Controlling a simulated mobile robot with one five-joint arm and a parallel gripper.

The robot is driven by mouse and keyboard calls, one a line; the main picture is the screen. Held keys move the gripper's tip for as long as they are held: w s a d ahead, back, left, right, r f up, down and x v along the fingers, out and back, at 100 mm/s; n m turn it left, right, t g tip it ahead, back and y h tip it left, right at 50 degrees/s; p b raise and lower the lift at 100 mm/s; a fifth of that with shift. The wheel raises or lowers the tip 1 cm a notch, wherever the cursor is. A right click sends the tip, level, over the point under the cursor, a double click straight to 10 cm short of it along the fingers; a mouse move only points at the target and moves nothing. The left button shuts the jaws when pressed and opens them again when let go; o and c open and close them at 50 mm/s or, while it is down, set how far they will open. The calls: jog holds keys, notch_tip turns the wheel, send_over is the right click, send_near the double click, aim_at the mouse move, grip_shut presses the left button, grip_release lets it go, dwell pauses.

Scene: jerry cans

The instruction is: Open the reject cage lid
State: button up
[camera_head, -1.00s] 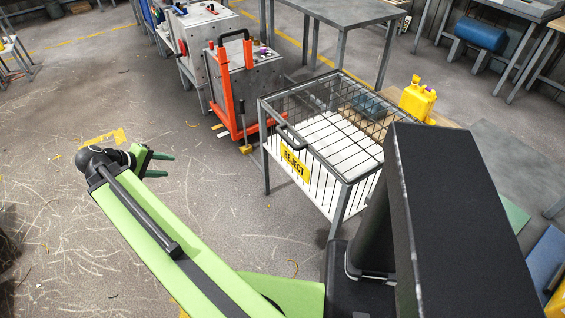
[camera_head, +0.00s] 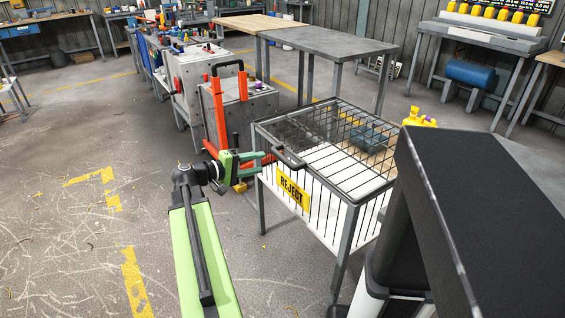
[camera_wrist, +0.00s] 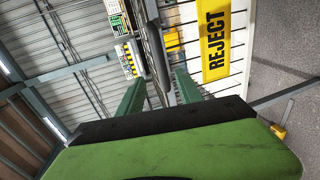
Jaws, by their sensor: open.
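The reject cage (camera_head: 318,222) is a wire cage on legs with a yellow REJECT sign (camera_head: 292,191). Its mesh lid (camera_head: 350,152) lies flat and closed on top. A dark bar handle (camera_head: 287,157) sits on the lid's near left edge. My gripper (camera_head: 268,162) is open and empty, just left of the handle, with its fingers pointing at it. In the wrist view the two green fingers (camera_wrist: 160,84) are apart, and the dark handle bar (camera_wrist: 157,52) lies ahead between them. I cannot tell whether they touch it. The sign also shows in the wrist view (camera_wrist: 214,45).
A yellow jerry can (camera_head: 418,118) stands behind the cage. A blue can (camera_head: 372,134) shows through the mesh. An orange-framed cart (camera_head: 238,110) stands close at the left. A grey table (camera_head: 330,38) is behind. The floor at the left is clear.

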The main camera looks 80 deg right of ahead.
aim_at(280, 159)
jog(key=b+x, duration=0.2)
jog(key=x, duration=0.9)
jog(key=shift+s+d, duration=0.1)
grip_shut()
dwell(0.9)
